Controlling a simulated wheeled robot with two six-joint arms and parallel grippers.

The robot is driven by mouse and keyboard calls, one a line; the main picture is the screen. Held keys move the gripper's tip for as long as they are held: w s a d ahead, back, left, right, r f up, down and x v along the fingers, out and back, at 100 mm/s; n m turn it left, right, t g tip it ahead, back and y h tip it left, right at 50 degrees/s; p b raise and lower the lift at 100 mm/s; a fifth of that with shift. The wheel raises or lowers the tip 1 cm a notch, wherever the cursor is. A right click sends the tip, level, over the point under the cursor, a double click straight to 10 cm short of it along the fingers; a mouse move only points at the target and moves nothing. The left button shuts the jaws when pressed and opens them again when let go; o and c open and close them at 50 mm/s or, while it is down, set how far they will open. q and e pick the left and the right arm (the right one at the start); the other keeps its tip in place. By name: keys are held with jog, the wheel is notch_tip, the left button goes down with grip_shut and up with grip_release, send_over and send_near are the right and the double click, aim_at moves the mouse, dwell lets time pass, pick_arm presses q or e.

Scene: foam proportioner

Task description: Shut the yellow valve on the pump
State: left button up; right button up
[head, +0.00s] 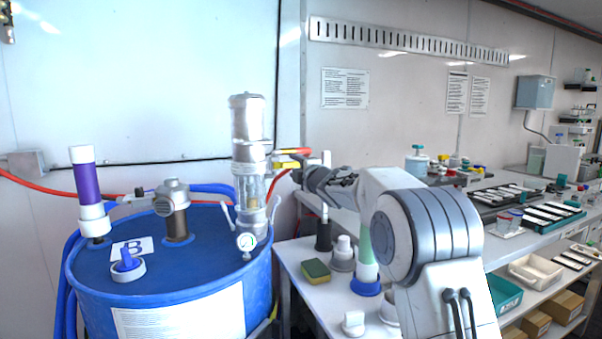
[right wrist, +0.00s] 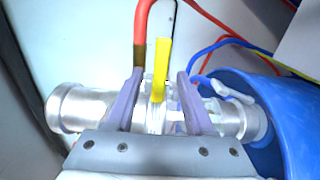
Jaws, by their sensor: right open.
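The pump (head: 248,140) is a clear and metal upright cylinder on the blue drum. Its yellow valve lever (head: 293,151) sticks out to the right from the pump's side. In the right wrist view the yellow lever (right wrist: 161,62) points up the picture, roughly parallel to the red hose beside it. My right gripper (head: 312,168) is at the pump's right side, close to the valve. In the right wrist view my right gripper (right wrist: 161,76) is open, with one finger on each side of the lever and visible gaps. My left gripper is in neither view.
The blue drum (head: 190,285) also carries a purple-and-white cylinder (head: 86,180) and a metal fitting (head: 175,205). A red hose (right wrist: 142,25) with a brass end runs close by one finger. A bench (head: 300,248) with a sponge and bottles stands right of the drum.

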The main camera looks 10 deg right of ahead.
jog(key=s+d+b, duration=0.1)
jog(key=s+b, duration=0.1)
jog(key=s, duration=0.7)
jog(key=shift+s+d, duration=0.15)
jog(key=shift+d, duration=0.25)
jog(key=s+a+f+m+g+h, duration=0.1)
jog(key=s+a+f+m+g, duration=0.3)
jog(key=s+a+f, duration=0.35)
jog(key=s+a+f+m+g, duration=0.3)
jog(key=s+a+f+m, duration=0.1)
jog(key=s+f, duration=0.5)
jog(key=s+a+f+m+g, duration=0.1)
jog(key=s+f+m+g, duration=0.3)
jog(key=s, duration=0.6)
jog(key=s+f+n+g+h, duration=0.1)
jog(key=s+f+g, duration=0.2)
jog(key=s+f, duration=0.5)
jog(key=s+a+f+m+g, duration=0.1)
jog(key=s+f+m+g, duration=0.15)
jog(key=s, duration=0.95)
notch_tip(320, 180, up, 16)
jog(key=g+p, duration=0.1)
jog(key=p, duration=1.5)
jog(key=shift+s+d, duration=0.3)
jog(key=shift+d, duration=0.05)
